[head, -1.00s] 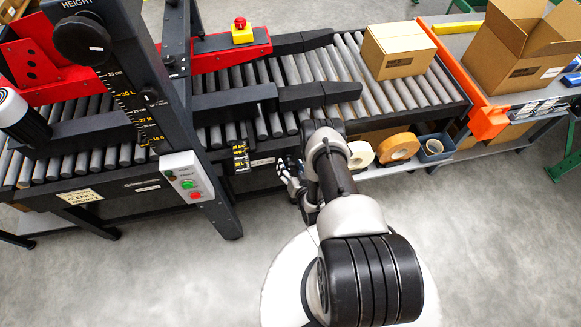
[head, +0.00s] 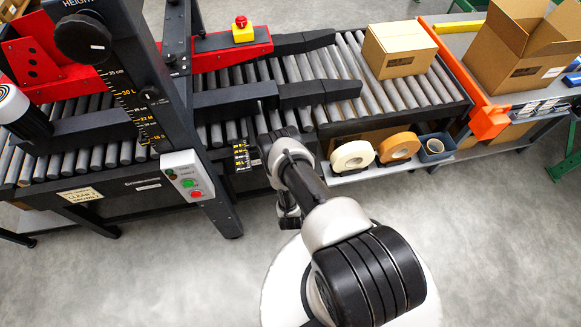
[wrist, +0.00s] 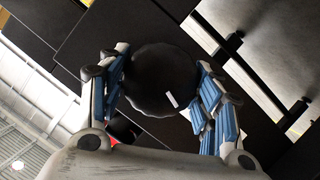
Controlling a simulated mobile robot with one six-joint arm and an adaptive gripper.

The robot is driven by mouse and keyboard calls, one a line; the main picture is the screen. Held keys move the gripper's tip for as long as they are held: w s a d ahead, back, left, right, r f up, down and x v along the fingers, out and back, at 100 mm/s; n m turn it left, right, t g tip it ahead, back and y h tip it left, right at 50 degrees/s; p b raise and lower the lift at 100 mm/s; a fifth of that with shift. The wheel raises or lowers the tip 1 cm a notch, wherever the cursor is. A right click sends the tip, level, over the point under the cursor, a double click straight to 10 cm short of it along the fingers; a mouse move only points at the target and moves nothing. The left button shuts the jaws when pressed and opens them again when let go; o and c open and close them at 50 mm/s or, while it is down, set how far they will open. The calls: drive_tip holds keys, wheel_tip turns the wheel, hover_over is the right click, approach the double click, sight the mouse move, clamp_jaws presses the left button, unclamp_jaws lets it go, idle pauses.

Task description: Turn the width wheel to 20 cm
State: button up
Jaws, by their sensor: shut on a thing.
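The width wheel (wrist: 158,80) is a dark round knob with a short white mark on its face. It fills the middle of the wrist view. My gripper (wrist: 164,68) has its blue-padded fingers on both sides of the wheel and is shut on it. In the head view my arm covers the wheel and most of the gripper. The black width scale (head: 241,157) with yellow marks shows on the machine's side, just left of my arm. Its reading is too small to tell.
A height knob (head: 83,37) and a green-and-red button box (head: 187,176) are on the machine's post at left. Tape rolls (head: 352,156) lie on a shelf right of my arm. A closed carton (head: 399,50) rests on the rollers. The floor in front is clear.

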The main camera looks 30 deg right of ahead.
drive_tip(key=n+h, duration=0.1)
drive_tip(key=n, duration=0.1)
drive_tip(key=shift+w+n+h, duration=0.1)
drive_tip(key=shift+n+h, duration=0.2)
drive_tip(key=shift+n+t+h, duration=0.3)
drive_tip(key=shift+n+h, duration=0.4)
drive_tip(key=shift+n, duration=0.7)
drive_tip(key=o, duration=1.1)
drive_tip(key=shift+f, duration=0.1)
drive_tip(key=shift+v, duration=6.1)
